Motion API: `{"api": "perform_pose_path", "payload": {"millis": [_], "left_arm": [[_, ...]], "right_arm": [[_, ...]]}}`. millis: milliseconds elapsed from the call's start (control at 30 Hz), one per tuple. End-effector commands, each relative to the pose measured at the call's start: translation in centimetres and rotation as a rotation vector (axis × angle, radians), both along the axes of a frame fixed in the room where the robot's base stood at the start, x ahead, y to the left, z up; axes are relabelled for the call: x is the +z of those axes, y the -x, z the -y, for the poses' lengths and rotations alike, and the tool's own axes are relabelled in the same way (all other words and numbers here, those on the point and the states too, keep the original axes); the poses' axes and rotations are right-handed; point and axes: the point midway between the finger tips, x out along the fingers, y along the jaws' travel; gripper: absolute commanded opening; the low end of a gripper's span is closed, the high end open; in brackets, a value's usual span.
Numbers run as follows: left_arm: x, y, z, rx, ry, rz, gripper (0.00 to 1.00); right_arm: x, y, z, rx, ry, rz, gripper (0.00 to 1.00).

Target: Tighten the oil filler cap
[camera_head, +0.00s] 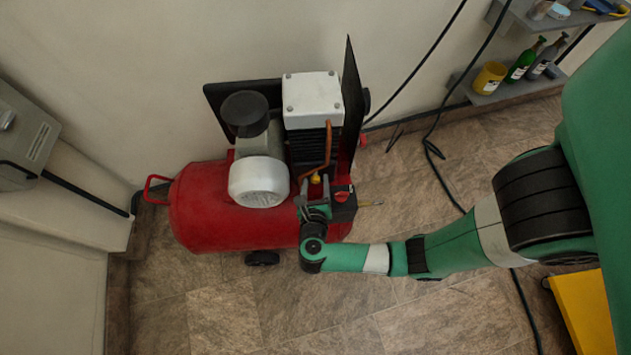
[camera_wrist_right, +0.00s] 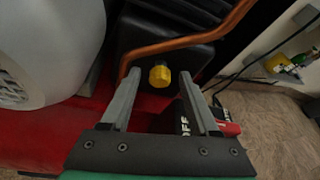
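The oil filler cap (camera_wrist_right: 160,76) is small and yellow, on the dark pump housing of a red compressor (camera_head: 205,205). In the head view the cap (camera_head: 316,178) shows just beyond my right gripper (camera_head: 312,200). In the right wrist view my right gripper (camera_wrist_right: 160,98) is open, its two grey fingers apart. The cap shows between and beyond the fingertips, with no visible contact. My left gripper is not in view.
A copper pipe (camera_wrist_right: 190,42) bends close above the cap. A dark box with a red switch (camera_head: 342,194) is just right of the gripper. A black plate (camera_head: 352,110) stands upright behind. A shelf (camera_head: 510,90) with bottles is at the upper right.

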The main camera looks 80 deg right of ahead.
Motion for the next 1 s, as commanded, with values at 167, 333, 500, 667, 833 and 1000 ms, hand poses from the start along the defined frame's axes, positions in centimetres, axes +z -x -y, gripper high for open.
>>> {"api": "perform_pose_path", "payload": {"millis": [167, 333, 500, 667, 833, 1000], "left_arm": [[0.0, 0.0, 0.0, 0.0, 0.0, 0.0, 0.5], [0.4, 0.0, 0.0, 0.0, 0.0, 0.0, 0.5], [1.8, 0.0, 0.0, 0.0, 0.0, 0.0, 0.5], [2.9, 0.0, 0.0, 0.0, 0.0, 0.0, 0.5], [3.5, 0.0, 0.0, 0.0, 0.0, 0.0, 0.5], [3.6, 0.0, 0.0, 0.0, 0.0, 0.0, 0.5]], "right_arm": [[0.0, 0.0, 0.0, 0.0, -0.001, -0.001, 0.61], [0.3, 0.1, -0.6, 0.002, -0.001, -0.002, 0.61], [1.7, 0.6, -3.4, 0.009, -0.001, -0.001, 0.61], [3.1, 1.4, -7.0, 0.008, -0.001, -0.001, 0.61], [4.0, 2.1, -9.7, 0.005, -0.001, 0.0, 0.61], [4.3, 2.4, -10.6, 0.001, -0.001, -0.001, 0.61]]}}
